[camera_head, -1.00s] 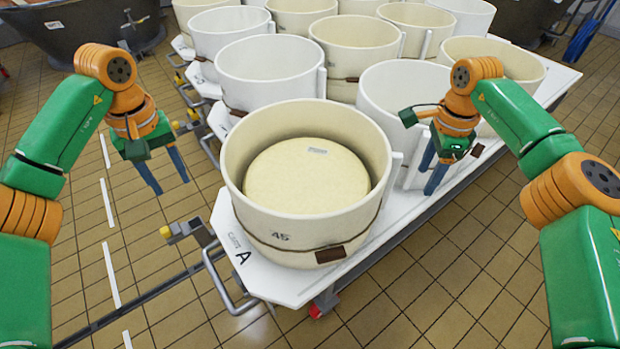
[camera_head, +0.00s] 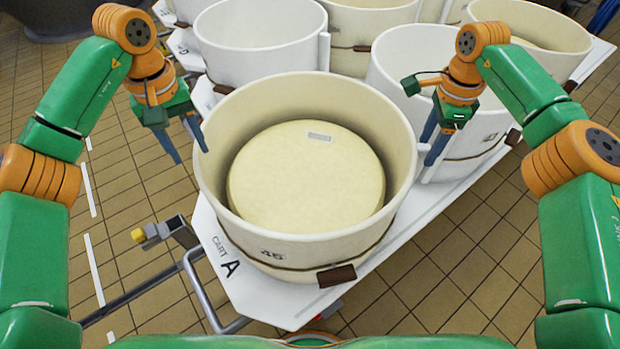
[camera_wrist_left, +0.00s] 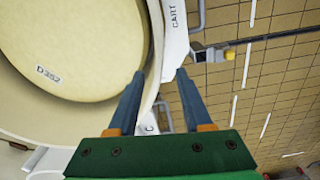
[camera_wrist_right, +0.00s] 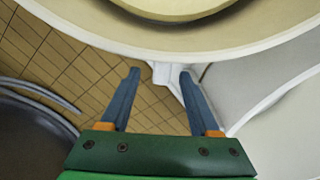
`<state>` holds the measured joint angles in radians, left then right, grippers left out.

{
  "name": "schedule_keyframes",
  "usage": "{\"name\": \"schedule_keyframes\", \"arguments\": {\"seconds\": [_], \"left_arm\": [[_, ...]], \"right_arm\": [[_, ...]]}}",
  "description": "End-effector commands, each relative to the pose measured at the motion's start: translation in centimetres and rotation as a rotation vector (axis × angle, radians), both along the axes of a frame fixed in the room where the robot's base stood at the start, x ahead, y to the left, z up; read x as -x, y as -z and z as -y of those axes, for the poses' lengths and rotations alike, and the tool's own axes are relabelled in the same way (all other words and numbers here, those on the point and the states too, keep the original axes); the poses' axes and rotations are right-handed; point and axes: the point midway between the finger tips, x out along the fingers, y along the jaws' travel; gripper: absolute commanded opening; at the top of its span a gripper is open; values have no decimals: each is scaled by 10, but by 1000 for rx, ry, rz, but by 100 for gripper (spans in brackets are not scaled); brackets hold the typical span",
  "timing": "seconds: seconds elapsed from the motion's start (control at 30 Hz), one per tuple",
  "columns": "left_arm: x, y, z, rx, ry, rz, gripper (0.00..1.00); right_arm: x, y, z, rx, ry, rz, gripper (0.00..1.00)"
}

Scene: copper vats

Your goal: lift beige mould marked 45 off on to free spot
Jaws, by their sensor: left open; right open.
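The beige mould marked 45 (camera_head: 300,248) stands upright on the near corner of the white cart A. A pale round cheese (camera_head: 300,180) lies inside it, with a small label on top; the left wrist view shows the label as D352 (camera_wrist_left: 48,75). My left gripper (camera_head: 190,155) is open and empty at the mould's left rim; in the left wrist view the rim passes by its fingers (camera_wrist_left: 155,95). My right gripper (camera_head: 428,150) is open and empty at the mould's right side, between it and a white mould. In the right wrist view its fingers (camera_wrist_right: 158,85) are below the rim.
A white mould (camera_head: 385,75) stands close at the right and another white one (camera_head: 262,45) behind. More moulds crowd the cart (camera_head: 225,255). A metal handle (camera_head: 200,300) sticks out at the front left.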

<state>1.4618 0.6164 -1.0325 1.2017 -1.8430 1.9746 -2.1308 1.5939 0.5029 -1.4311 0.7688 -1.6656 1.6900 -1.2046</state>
Motion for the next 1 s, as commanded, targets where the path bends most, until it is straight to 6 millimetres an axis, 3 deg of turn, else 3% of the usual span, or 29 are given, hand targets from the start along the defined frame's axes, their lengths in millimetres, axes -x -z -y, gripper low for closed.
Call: {"name": "schedule_keyframes", "arguments": {"seconds": [0.03, 0.1, 0.53, 0.8, 1.0], "left_arm": [[0, 13, 0, 0, 0, 0, 50], [0, 20, 0, 0, 0, 0, 50], [0, 24, 0, -1, 0, -2, 50], [1, 66, 0, 0, 0, -4, 50], [0, 86, 0, 0, 0, -1, 50]], "right_arm": [[0, 13, 0, 0, 0, 0, 62], [0, 20, 0, 0, 0, 0, 62], [0, 24, 0, 1, 0, -2, 62], [1, 66, 0, -1, 0, -3, 62], [0, 86, 0, 0, 1, -2, 62]]}}
